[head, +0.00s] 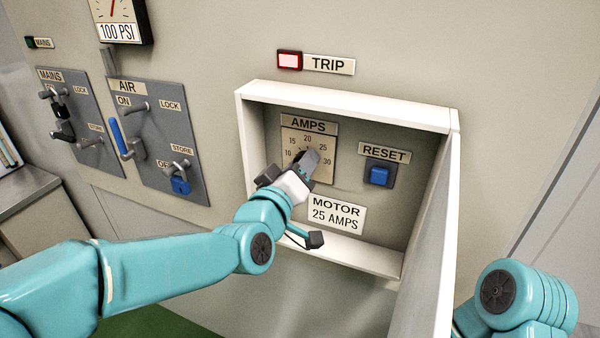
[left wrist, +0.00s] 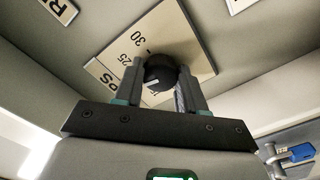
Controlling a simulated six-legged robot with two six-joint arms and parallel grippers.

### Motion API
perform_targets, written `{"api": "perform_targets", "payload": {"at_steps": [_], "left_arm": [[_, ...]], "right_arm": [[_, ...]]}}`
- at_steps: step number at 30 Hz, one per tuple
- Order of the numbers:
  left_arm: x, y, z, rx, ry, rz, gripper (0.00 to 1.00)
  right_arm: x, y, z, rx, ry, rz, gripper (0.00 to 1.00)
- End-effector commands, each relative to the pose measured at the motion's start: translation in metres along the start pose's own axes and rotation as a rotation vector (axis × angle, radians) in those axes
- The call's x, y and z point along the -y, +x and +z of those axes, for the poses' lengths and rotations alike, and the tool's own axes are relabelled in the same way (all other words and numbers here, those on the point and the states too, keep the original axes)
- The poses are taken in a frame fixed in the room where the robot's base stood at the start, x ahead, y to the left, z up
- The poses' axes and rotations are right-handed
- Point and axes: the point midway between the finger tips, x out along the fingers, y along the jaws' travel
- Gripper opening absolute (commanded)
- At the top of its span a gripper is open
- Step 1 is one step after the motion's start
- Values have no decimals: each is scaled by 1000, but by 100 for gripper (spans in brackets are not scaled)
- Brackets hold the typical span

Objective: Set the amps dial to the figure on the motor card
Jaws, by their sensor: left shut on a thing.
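The amps dial (left wrist: 158,70) is a round black knob on a beige scale plate (head: 322,148) inside the open white box. My left gripper (head: 305,163) is shut on the dial, with one finger on each side of it in the left wrist view (left wrist: 160,80). The dial's white mark shows between the fingers. I cannot tell which figure it points at, as a finger covers part of the scale. The motor card (head: 336,213) below the dial reads 25 AMPS. My right gripper is out of view; only a right arm link shows at the lower right.
A blue reset button (head: 379,175) sits right of the dial. The white box's rim (head: 345,107) surrounds the dial, and its door (head: 432,245) stands open at right. The trip lamp (head: 289,60) is above. The air panel (head: 160,140) and mains panel (head: 80,122) carry levers at left.

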Motion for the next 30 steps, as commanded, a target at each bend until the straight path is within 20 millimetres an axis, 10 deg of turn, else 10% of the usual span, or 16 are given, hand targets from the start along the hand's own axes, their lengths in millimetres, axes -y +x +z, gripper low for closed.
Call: {"api": "perform_targets", "payload": {"at_steps": [30], "left_arm": [[-2,0,-3,-9,568,2,9]], "right_arm": [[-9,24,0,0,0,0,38]]}}
